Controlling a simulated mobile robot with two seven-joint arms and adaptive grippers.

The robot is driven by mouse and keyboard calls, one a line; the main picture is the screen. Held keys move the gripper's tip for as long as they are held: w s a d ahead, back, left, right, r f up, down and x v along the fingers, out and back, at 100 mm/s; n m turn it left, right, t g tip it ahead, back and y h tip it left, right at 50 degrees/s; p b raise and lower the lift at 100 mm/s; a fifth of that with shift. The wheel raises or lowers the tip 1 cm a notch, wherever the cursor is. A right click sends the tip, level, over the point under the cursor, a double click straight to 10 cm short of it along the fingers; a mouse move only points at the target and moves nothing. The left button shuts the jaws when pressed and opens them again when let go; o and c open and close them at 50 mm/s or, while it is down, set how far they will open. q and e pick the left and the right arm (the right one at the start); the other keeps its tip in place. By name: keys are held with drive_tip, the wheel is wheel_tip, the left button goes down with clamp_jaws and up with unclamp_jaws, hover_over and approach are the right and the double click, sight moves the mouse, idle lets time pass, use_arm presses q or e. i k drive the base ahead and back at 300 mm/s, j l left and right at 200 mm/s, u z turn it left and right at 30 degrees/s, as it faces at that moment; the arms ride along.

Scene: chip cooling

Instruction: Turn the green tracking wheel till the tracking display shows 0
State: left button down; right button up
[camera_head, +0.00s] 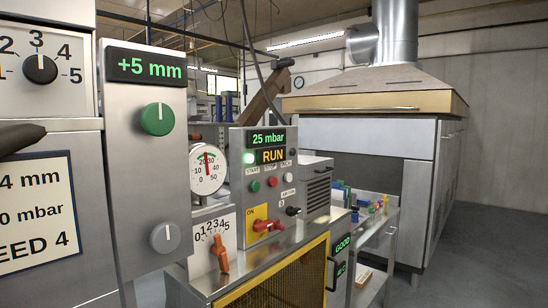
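The green tracking wheel (157,119) is a round knob with a pale pointer line, on a grey upright panel at the left of the head view. The tracking display (146,67) above it reads +5 mm in green. A dark tapered part at the left edge (18,138) looks like a piece of my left gripper. It is left of the wheel and apart from it, and its fingers cannot be made out. My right gripper is not in view.
A grey knob (165,238) sits below the wheel. A 1-to-5 dial (40,69) is at upper left, above a settings card (38,213). To the right are a pressure gauge (208,169), a 25 mbar display (268,138) and an orange lever (219,254).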

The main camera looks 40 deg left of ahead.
sight(156, 119)
drive_tip(key=l+u, duration=0.1)
drive_tip(key=u, duration=1.75)
drive_tip(key=k+j, duration=0.05)
